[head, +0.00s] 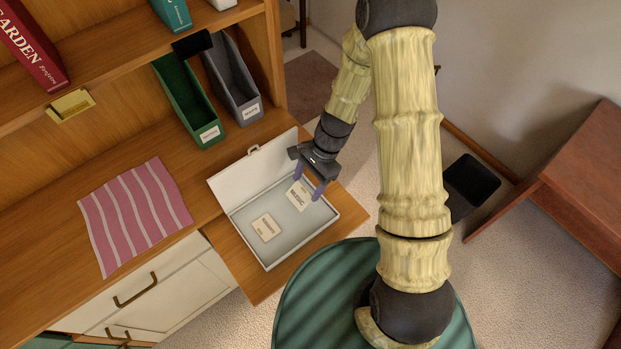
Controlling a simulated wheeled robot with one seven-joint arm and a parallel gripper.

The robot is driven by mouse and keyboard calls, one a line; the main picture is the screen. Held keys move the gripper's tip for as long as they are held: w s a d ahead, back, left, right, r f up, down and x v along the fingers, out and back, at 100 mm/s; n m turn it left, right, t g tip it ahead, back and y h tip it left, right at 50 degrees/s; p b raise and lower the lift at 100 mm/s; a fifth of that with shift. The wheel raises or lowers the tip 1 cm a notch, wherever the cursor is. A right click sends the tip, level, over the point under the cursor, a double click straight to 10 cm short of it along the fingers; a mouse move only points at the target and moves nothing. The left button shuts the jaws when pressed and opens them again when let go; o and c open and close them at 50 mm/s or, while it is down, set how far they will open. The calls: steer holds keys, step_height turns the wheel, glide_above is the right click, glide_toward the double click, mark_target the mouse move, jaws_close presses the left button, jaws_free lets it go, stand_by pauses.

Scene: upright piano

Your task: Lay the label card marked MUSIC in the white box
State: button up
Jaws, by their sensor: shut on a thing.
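The white box (262,262) stands open on the wooden pull-out board, its lid (240,178) tilted up along the back left side. My gripper (308,188) is over the right part of the box, fingers pointing down and shut on the cream label card marked MUSIC (298,198). The card appears within the box's outline; I cannot tell whether it touches the floor of the box. Another cream card (264,228) lies flat in the box, left of the gripper; its print is too small to read.
A green file holder (185,95) and a grey one (232,80) stand on the desk behind the box. A pink striped cloth (135,213) lies to the left. A yellow label holder (71,105) sits on the shelf edge, near a red book (32,48).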

mark_target(306, 190)
steer(key=shift+w+d+b+x, duration=0.1)
steer(key=shift+b+x, duration=0.4)
steer(key=shift+x, duration=0.25)
steer(key=shift+w+d+b+x, duration=0.15)
steer(key=shift+b+x, duration=0.3)
steer(key=shift+x, duration=0.3)
steer(key=shift+s+f, duration=0.1)
steer(key=shift+f, duration=0.05)
steer(key=o, duration=1.2)
steer(key=shift+o, duration=0.2)
steer(key=v, duration=1.7)
steer(key=shift+r, duration=0.2)
